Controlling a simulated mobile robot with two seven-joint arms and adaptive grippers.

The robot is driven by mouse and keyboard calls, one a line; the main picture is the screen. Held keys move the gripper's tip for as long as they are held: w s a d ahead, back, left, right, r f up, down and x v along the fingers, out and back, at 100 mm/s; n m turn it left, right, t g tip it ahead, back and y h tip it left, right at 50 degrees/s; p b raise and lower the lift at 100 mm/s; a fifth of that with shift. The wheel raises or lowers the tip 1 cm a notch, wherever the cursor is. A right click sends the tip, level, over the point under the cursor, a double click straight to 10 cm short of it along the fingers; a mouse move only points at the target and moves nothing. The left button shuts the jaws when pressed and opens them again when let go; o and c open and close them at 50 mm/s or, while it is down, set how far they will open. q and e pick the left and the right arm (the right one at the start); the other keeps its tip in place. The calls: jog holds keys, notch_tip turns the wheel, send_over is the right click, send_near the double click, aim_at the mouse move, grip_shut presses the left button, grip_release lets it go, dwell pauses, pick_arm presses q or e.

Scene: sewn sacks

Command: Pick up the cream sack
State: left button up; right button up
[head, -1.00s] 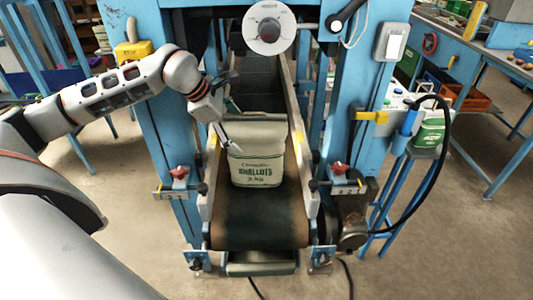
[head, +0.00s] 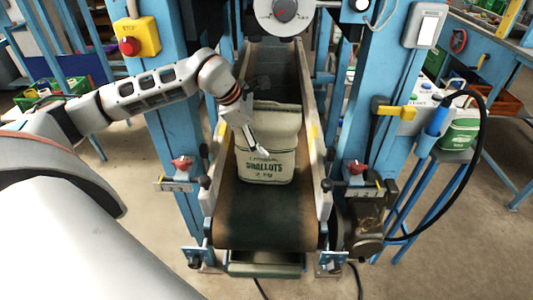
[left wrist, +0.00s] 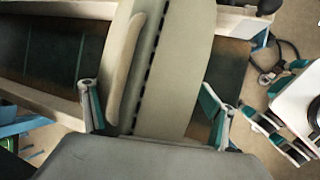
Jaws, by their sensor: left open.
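The cream sack (head: 268,165), with green "Shallots" print, stands upright on the dark conveyor belt (head: 262,220). My left gripper (head: 258,118) is at the sack's upper left; one light finger shows in front of the sack's face, and a dark finger shows behind its top edge. In the left wrist view the sack (left wrist: 180,65) with its dark stitched seam lies between the two spread fingers of the gripper (left wrist: 150,95). The fingers are open; whether either touches the cloth I cannot tell.
Conveyor side rails (head: 314,150) flank the sack closely. Blue posts (head: 375,90) stand left and right, with a yellow box with a red button (head: 130,45) on the left one. A side stand (head: 455,150) with a green-and-white container and black hose is at right.

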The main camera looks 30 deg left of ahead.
pick_arm(q)
jog(key=shift+s+r, duration=0.2)
jog(key=shift+r, duration=0.05)
jog(key=shift+c, duration=0.2)
jog(key=shift+s, duration=0.1)
jog(key=c, duration=2.2)
jog(key=shift+o, duration=0.2)
jog(key=shift+w+r, duration=0.2)
pick_arm(e)
jog(key=shift+s+d, duration=0.15)
jog(key=shift+s, duration=0.15)
